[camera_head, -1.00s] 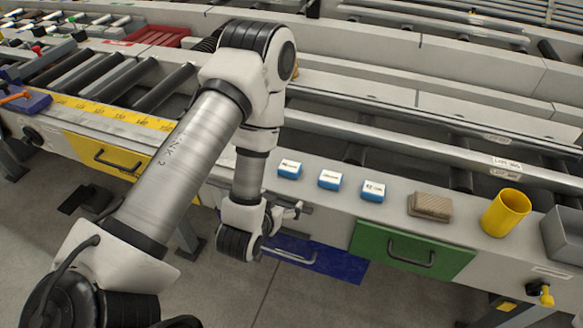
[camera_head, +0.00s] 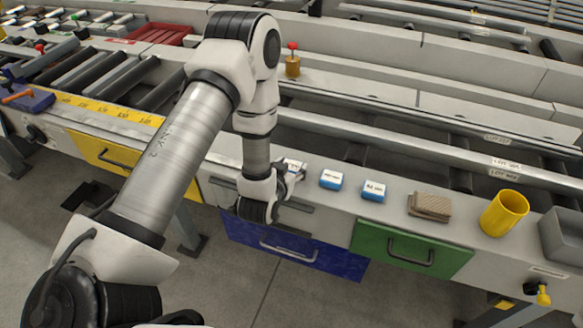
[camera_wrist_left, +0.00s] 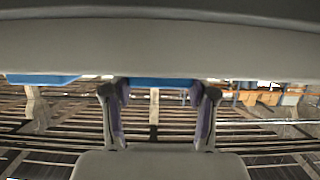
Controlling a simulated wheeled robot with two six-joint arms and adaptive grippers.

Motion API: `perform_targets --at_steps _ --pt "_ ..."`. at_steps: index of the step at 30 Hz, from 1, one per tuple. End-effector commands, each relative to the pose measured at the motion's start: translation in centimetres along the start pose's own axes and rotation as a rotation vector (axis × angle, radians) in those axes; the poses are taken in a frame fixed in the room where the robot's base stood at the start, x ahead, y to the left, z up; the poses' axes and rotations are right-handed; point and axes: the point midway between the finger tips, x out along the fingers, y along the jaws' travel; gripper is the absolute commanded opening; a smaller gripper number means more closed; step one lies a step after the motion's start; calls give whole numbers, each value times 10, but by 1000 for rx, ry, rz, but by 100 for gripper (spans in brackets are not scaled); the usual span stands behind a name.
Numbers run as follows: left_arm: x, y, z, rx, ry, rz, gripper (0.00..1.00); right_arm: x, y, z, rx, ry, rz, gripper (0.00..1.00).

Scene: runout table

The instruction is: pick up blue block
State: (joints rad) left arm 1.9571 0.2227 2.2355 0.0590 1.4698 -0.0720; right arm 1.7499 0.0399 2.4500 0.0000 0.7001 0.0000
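Three small blue blocks with white labelled tops stand in a row along the ledge. The left one (camera_head: 294,164) is partly hidden by my left gripper (camera_head: 291,177), which is right at it. The middle block (camera_head: 331,180) and the right block (camera_head: 374,191) are clear of the gripper. In the left wrist view, my left gripper's two fingers (camera_wrist_left: 160,112) are spread apart, with a blue block (camera_wrist_left: 160,83) at the gap between their tips. I cannot tell whether they touch it. Another blue block (camera_wrist_left: 44,79) shows at the left. My right gripper is not in view.
A brown block (camera_head: 430,206), a yellow cup (camera_head: 504,213) and a grey bin (camera_head: 568,236) stand farther right on the ledge. Blue (camera_head: 330,263) and green (camera_head: 385,246) drawer fronts with handles are below. A red-knobbed brass piece (camera_head: 292,65) stands behind my arm.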

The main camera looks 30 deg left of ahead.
Motion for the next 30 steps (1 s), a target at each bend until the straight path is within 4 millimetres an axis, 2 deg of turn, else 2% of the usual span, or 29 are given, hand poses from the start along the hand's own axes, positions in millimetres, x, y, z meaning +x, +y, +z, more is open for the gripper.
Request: perform_targets --at_steps 13,20,23,24,30 --pt "-1 0 -2 0 -1 0 23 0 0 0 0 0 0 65" --pt "-8 0 -21 -1 1 1 23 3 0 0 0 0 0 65" --pt "-14 0 -35 -2 2 1 23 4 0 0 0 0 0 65" --pt "-20 -7 -28 -5 -5 -4 23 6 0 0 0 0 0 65" --pt "-54 -35 -19 -9 -6 -5 23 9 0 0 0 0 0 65"
